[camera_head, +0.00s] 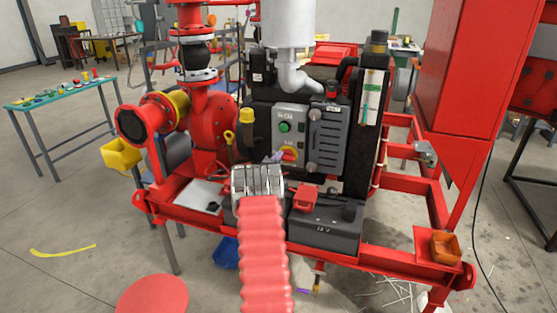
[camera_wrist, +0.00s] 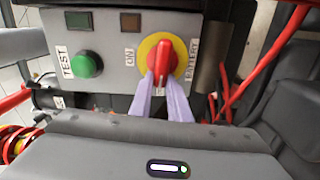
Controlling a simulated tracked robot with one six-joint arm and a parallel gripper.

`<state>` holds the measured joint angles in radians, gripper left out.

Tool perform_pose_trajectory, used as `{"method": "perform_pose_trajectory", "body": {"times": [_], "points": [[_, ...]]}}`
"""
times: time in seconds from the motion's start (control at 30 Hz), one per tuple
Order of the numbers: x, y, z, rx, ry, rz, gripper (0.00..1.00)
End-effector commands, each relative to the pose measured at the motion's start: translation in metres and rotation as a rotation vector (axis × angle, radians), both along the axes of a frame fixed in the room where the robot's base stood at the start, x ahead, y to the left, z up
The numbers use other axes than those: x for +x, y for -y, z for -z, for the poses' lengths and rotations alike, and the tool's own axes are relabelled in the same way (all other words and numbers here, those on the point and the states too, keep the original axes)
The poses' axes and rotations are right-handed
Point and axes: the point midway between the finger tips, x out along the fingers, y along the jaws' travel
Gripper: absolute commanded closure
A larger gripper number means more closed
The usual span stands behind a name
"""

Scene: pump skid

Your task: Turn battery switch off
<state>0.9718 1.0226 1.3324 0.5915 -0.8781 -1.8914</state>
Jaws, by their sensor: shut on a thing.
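The battery switch is a red rotary handle (camera_wrist: 162,62) on a yellow round plate (camera_wrist: 178,50), on a grey control panel (camera_wrist: 110,50). The labels ON and BATTERY flank it in the wrist view. In the head view my gripper (camera_head: 276,158) reaches the switch, and my arm comes up from below. The handle stands nearly upright in the wrist view.
A green TEST button (camera_wrist: 86,65) sits left of the switch. Red cables (camera_wrist: 262,65) run close on the right. In the head view a black 12 V battery box (camera_head: 325,222) lies below the panel, and a red pump (camera_head: 209,125) stands to the left.

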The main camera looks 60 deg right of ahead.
Motion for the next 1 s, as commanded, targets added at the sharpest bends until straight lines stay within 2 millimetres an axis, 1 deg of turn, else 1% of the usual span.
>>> {"method": "perform_pose_trajectory", "body": {"times": [0.03,0.3,0.7,0.73,0.97,1.0], "points": [[0.0035,-0.0018,0.0027,0.000,-0.024,-0.006,1.00],[0.0039,-0.0020,0.0052,-0.011,-0.097,-0.007,1.00],[0.0042,-0.0024,0.0060,-0.011,-0.105,-0.008,1.00],[0.0042,-0.0024,0.0061,-0.011,-0.104,-0.008,0.82],[0.0023,-0.0014,0.0049,-0.012,-0.101,-0.004,0.65],[0.0021,-0.0011,0.0047,-0.012,-0.101,-0.004,0.65]]}}
